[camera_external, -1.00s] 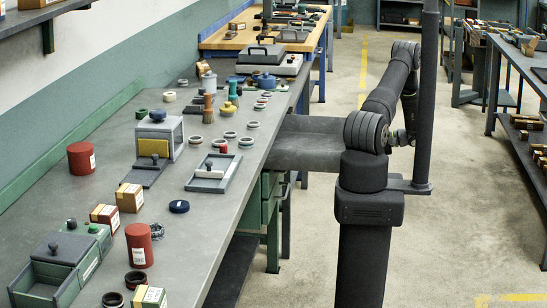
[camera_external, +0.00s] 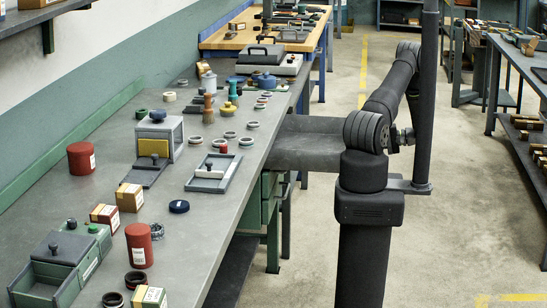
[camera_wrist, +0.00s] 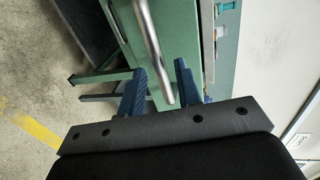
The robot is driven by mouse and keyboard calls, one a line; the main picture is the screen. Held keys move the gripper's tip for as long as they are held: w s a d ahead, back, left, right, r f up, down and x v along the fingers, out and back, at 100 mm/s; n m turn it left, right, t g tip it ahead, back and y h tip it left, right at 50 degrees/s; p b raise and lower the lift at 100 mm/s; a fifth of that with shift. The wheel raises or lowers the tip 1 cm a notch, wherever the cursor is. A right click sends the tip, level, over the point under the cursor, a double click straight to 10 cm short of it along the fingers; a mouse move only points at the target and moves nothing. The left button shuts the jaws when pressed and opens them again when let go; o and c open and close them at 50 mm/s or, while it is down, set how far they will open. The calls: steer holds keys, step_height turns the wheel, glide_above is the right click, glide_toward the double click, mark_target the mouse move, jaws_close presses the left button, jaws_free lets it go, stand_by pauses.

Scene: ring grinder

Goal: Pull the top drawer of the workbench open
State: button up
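The workbench (camera_external: 205,225) has a grey top and green drawers (camera_external: 270,192) beneath, partly seen at its right side. In the wrist view a green drawer front (camera_wrist: 185,30) carries a shiny metal bar handle (camera_wrist: 149,38). My gripper (camera_wrist: 160,86) is open, with its two blue fingers apart. The lower end of the handle appears between the fingers, nearer the right one. I cannot tell whether either finger touches it. In the external view my gripper is hidden behind the arm, and the drawer handle cannot be made out.
Open concrete floor (camera_external: 460,220) lies to the right of my arm. Another bench (camera_external: 520,70) stands at the far right. A green bench leg (camera_wrist: 105,76) shows in the wrist view.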

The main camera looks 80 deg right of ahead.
steer(key=v, duration=1.4)
steer(key=shift+s, duration=0.2)
steer(key=shift+w, duration=0.15)
steer(key=x, duration=1.7)
steer(key=shift+w, duration=0.15)
steer(key=v, duration=1.7)
steer(key=shift+s, duration=0.25)
steer(key=shift+x, duration=9)
steer(key=shift+r, duration=0.1)
